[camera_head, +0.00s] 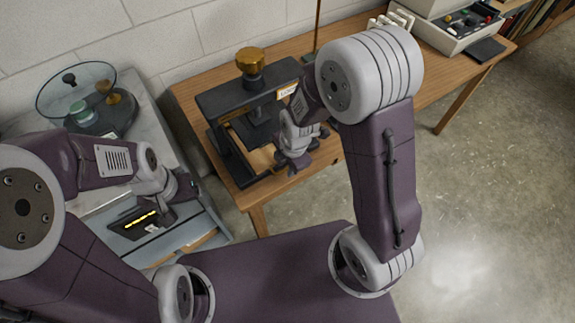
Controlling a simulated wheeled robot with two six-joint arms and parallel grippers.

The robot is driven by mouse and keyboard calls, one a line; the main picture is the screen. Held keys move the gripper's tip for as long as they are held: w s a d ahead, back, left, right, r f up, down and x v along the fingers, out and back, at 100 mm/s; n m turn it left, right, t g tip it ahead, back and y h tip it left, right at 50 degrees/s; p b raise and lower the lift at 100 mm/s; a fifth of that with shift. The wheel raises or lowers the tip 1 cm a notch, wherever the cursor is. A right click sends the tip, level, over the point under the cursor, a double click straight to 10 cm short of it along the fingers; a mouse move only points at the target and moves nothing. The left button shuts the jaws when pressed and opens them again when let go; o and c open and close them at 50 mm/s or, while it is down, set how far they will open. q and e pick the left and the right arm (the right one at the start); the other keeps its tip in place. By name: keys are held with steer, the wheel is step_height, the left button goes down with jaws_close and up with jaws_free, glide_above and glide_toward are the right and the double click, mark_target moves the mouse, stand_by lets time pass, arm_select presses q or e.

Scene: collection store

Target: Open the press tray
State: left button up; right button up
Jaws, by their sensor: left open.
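The press is a black frame (222,97) with a brass knob (250,62) on top, standing on the wooden table. A tan, tray-like part (262,158) shows low inside its frame, partly hidden by my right gripper. My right gripper (291,164) points down at the press's front right side, close to the tan part. I cannot tell whether it touches the part or whether its jaws are open. My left gripper (172,198) is open, low over the grey cabinet at the left, apart from the press.
A black item with a yellow strip (128,222) lies by my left gripper, above a partly open drawer (200,241). A glass-topped stand (100,120) is at the back left. A white box (455,32) with small items stands at the table's far right. The floor at right is clear.

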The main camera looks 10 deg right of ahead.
steer(key=shift+c, duration=0.3)
jaws_close()
stand_by(1.1)
